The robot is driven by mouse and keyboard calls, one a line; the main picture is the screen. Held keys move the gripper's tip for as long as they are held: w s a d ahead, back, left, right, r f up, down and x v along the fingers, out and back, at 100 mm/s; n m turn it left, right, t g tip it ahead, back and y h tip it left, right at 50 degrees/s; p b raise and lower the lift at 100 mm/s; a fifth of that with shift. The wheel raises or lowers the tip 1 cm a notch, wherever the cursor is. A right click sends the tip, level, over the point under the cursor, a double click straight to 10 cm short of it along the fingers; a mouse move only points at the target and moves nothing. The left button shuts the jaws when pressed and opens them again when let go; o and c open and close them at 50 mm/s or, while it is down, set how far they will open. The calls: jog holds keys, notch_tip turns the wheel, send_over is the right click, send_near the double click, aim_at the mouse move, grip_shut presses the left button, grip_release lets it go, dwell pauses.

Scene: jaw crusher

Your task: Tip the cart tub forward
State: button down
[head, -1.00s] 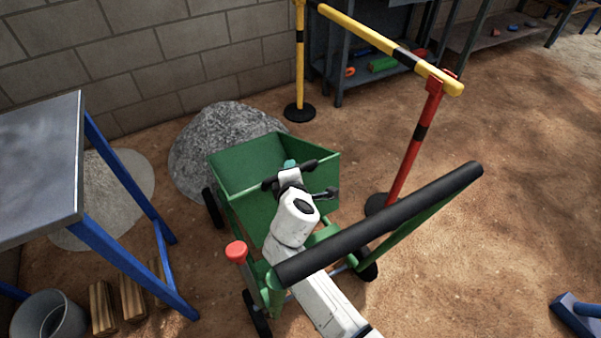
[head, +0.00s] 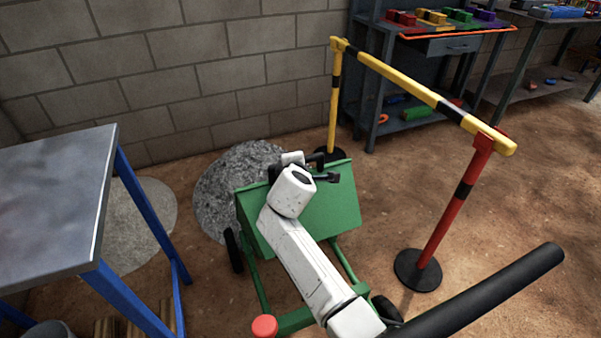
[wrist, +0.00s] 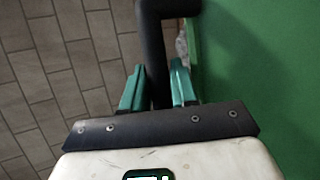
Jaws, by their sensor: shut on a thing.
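The green cart tub (head: 335,208) is tilted forward in the head view, with its back panel facing up toward me and its open side turned away. It also fills the right of the wrist view (wrist: 265,80). My gripper (wrist: 156,82) has its teal fingers on either side of the black tub handle (wrist: 153,45) and is shut on it. In the head view my arm hides most of the grip. The cart's green frame, red knob (head: 264,327) and black push bar (head: 500,290) are nearer to me.
A gravel heap (head: 232,190) lies beyond the tub against the block wall. A yellow-and-black barrier (head: 420,92) with a red post (head: 455,205) stands to the right. A metal-topped table (head: 50,190) with blue legs is at left. Open dirt floor lies at right.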

jog(key=shift+w+a+r, duration=0.25)
jog(key=shift+w+r, duration=0.1)
jog(key=shift+w, duration=0.05)
jog(key=c, duration=1)
grip_release()
jog(key=shift+f, duration=0.1)
jog(key=shift+o, duration=0.2)
jog(key=shift+s, duration=0.15)
jog(key=shift+s, duration=0.2)
jog(key=p+v, duration=0.4)
jog(key=v, duration=0.6)
jog(key=shift+s, duration=0.1)
